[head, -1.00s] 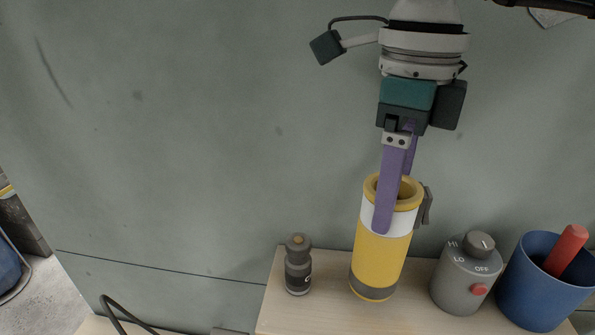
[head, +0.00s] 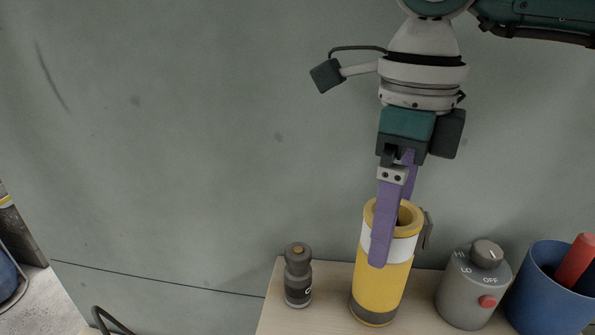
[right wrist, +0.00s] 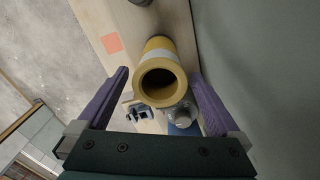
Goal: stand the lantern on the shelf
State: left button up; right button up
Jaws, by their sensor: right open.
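The lantern (head: 376,285) is a yellow cylinder with a white band, a dark base and a hollow yellow top rim. It stands upright on the light wooden shelf (head: 332,287). My right gripper (head: 388,240) points down at the lantern's top, one purple finger in front of it and the other partly hidden behind. In the right wrist view, the open fingers (right wrist: 160,76) lie on either side of the lantern's rim (right wrist: 160,62), with gaps showing. My left gripper is not in view.
A dark grey bottle (head: 298,278) stands left of the lantern. A grey knob device (head: 465,295) with a red button and a blue cup (head: 540,295) holding a red-handled thing (head: 575,262) stand to its right. A grey-green wall (head: 180,150) rises behind the shelf.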

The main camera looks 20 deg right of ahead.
jog(key=shift+r, duration=0.25)
notch_tip(320, 180, up, 12)
jog(key=b, duration=0.4)
jog(key=shift+s, duration=0.1)
